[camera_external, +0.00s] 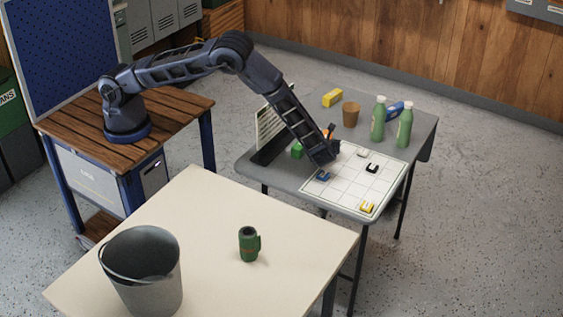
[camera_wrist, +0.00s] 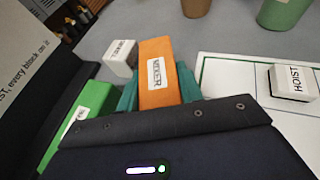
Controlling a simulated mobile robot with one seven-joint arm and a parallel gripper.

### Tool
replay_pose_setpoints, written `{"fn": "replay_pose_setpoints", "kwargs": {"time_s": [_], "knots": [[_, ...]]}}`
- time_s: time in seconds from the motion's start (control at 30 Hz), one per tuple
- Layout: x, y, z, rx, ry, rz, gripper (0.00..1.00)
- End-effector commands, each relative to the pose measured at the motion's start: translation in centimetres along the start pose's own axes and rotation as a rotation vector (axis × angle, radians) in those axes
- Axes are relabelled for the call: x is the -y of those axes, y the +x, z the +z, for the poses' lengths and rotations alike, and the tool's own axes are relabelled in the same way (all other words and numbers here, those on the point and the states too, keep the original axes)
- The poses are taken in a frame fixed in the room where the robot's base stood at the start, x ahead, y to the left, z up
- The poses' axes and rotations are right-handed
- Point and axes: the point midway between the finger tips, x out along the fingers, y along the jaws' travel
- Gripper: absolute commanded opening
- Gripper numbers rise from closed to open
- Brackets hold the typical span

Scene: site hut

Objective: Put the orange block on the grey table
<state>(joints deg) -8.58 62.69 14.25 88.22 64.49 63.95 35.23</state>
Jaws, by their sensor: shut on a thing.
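The orange block (camera_wrist: 155,72), with a label reading MIXER, stands between the teal fingers of my gripper (camera_wrist: 158,92) in the wrist view. My gripper is shut on it. In the outside view my gripper (camera_external: 325,157) is low over the grey table (camera_external: 272,179), by the left side of the white grid board (camera_external: 345,190). Only a small bit of orange (camera_external: 331,131) shows there beside my gripper. The block's lower part is hidden, and I cannot tell whether it touches the table.
A green block (camera_wrist: 75,125) and white block (camera_wrist: 121,56) are close by on the left; a HOIST block (camera_wrist: 293,82) is on the board. Green bottles (camera_external: 378,120), a brown pot (camera_external: 350,114) and a yellow block (camera_external: 332,97) stand behind. A printed panel (camera_external: 270,128) leans at left.

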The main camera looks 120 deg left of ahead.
Motion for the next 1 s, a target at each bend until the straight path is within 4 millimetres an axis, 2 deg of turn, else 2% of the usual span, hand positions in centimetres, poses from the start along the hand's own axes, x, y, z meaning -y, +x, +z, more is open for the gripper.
{"fn": "replay_pose_setpoints", "kwargs": {"time_s": [0.47,0.5,0.6,1.0], "knots": [[0.02,0.28,-0.69,0.0,0.0,0.0,0.07],[0.02,0.28,-0.69,0.0,0.0,0.0,0.4],[0.02,0.28,-0.68,0.0,0.0,0.0,0.6],[0.04,-0.27,-0.71,0.0,0.0,-0.001,0.62]]}}
